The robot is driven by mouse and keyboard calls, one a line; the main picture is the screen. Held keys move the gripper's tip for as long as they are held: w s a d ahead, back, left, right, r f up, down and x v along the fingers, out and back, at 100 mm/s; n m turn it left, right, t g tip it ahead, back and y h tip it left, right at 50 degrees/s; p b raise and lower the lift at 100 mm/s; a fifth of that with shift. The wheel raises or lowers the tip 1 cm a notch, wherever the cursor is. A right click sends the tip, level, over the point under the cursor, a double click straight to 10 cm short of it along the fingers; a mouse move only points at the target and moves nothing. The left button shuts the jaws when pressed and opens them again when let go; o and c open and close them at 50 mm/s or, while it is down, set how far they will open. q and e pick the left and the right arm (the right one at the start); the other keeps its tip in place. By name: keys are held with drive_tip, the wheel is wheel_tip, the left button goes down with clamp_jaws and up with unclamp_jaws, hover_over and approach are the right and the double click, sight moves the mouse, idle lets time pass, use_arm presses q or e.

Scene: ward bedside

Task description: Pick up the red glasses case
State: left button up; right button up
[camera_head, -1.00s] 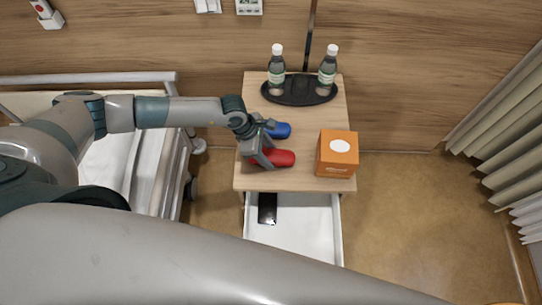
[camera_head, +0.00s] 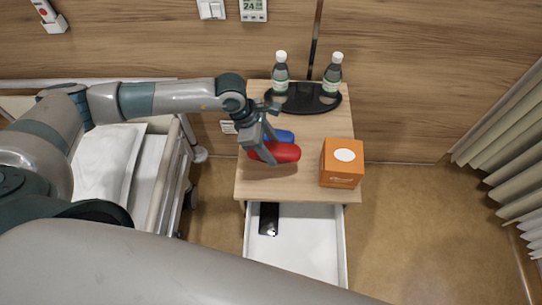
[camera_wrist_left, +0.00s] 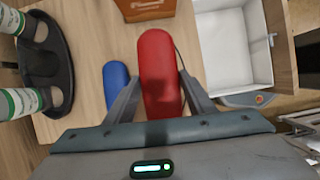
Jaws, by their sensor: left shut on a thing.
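The red glasses case (camera_head: 280,152) is a long rounded case held above the bedside table. My left gripper (camera_head: 262,150) is shut on it near its left end. In the left wrist view, the red case (camera_wrist_left: 160,70) sits between the two fingers of the left gripper (camera_wrist_left: 160,92), pointing away from the palm. A blue case (camera_head: 279,136) lies on the table just behind the red one. It also shows in the left wrist view (camera_wrist_left: 115,83), left of the fingers. My right gripper is not in view.
An orange box (camera_head: 341,165) stands at the table's right side. Two bottles (camera_head: 280,72) (camera_head: 331,74) stand on a black tray (camera_head: 305,103) at the back. The open white drawer (camera_head: 310,235) holds a black phone (camera_head: 269,218). A bed with a rail is at left.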

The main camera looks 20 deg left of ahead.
use_arm(q)
drive_tip(key=shift+r, duration=0.7)
